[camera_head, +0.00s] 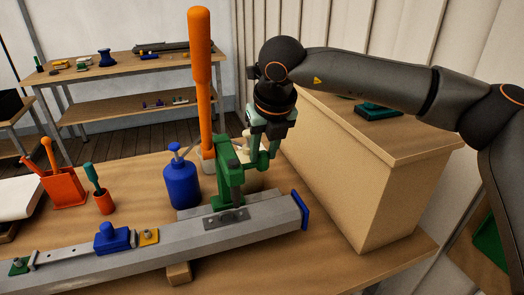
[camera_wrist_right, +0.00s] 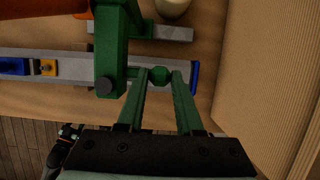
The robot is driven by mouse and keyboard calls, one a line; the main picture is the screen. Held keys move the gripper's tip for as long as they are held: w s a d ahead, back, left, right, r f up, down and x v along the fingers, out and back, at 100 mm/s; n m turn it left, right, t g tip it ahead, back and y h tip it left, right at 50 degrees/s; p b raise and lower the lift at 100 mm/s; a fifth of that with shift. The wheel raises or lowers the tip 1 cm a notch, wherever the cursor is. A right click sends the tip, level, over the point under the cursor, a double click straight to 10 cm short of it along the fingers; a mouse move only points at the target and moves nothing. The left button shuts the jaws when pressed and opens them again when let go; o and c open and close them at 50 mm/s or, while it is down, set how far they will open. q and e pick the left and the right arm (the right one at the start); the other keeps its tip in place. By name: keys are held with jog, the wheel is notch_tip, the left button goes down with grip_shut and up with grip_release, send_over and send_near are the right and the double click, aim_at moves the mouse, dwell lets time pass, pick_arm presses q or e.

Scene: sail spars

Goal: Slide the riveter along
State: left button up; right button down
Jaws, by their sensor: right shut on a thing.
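The green riveter (camera_head: 228,178) stands upright on the grey spar (camera_head: 150,247), near the spar's blue end cap (camera_head: 300,210). A tall orange lever (camera_head: 200,70) rises at its back and seems to belong to it. My right gripper (camera_head: 263,150) reaches in from the right, beside the riveter. In the wrist view its two fingers (camera_wrist_right: 160,90) are shut on a green knob (camera_wrist_right: 160,75) joined to the riveter's body (camera_wrist_right: 111,55). A dark part with small green pieces, probably my left gripper (camera_wrist_right: 66,132), shows tiny beyond the table's front edge; its jaws are unclear.
Along the spar sit a blue block (camera_head: 115,238) and an orange plate (camera_head: 149,237). A blue bottle (camera_head: 181,182) stands close behind the spar. A red-orange box (camera_head: 62,186) and a small orange cup (camera_head: 104,202) stand left. A tall wooden box (camera_head: 375,170) stands close right of the spar's end.

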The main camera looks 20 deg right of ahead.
jog(key=shift+d+f, duration=0.2)
jog(key=shift+d, duration=0.3)
jog(key=shift+c, duration=2.4)
grip_release()
jog(key=shift+s, duration=0.1)
jog(key=b+v, duration=0.1)
jog(key=v, duration=1.1)
jog(key=shift+r, duration=0.4)
